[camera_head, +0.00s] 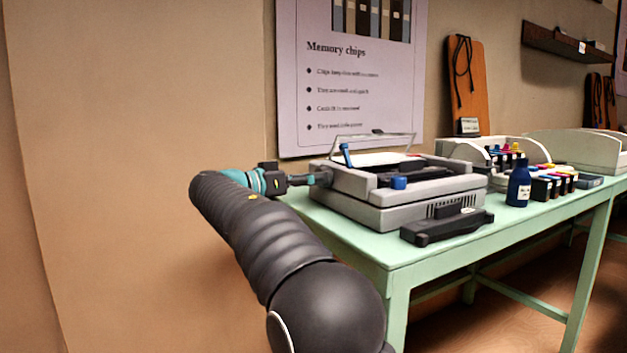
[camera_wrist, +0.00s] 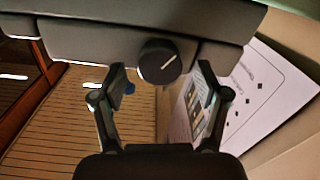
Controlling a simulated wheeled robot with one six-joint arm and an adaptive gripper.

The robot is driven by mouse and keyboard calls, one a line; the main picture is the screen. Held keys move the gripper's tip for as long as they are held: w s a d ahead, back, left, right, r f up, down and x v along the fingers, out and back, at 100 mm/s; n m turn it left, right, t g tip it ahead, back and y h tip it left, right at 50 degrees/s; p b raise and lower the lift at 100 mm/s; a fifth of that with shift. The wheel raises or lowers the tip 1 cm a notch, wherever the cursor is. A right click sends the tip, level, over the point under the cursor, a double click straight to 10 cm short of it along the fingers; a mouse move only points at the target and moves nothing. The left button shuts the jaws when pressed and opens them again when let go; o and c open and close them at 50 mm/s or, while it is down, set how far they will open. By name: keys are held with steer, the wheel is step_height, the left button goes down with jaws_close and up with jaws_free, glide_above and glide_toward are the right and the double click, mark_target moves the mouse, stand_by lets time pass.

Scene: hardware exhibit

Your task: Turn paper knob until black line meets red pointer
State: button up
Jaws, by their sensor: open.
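The printer (camera_head: 400,192) stands on the green table, its left side facing my gripper. In the wrist view, a round dark knob (camera_wrist: 160,68) with a pale line across its face sticks out from the grey printer side (camera_wrist: 110,40). The line slants from lower left to upper right. I see no black line on the knob and no red pointer. My gripper (camera_wrist: 160,80) is open, with one finger on each side of the knob and visible gaps between. In the head view my gripper (camera_head: 300,180) is at the printer's left side, and the knob is not clear there.
The table (camera_head: 350,238) also holds a black cartridge-like part (camera_head: 446,228) in front of the printer, a blue bottle (camera_head: 518,186) and several small ink containers at right. A "Memory chips" poster (camera_head: 350,95) hangs behind. The wall lies close to my arm.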

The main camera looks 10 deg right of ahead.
steer(key=shift+w+d, duration=0.1)
steer(key=shift+d, duration=0.3)
steer(key=c, duration=1.2)
steer(key=shift+o, duration=0.2)
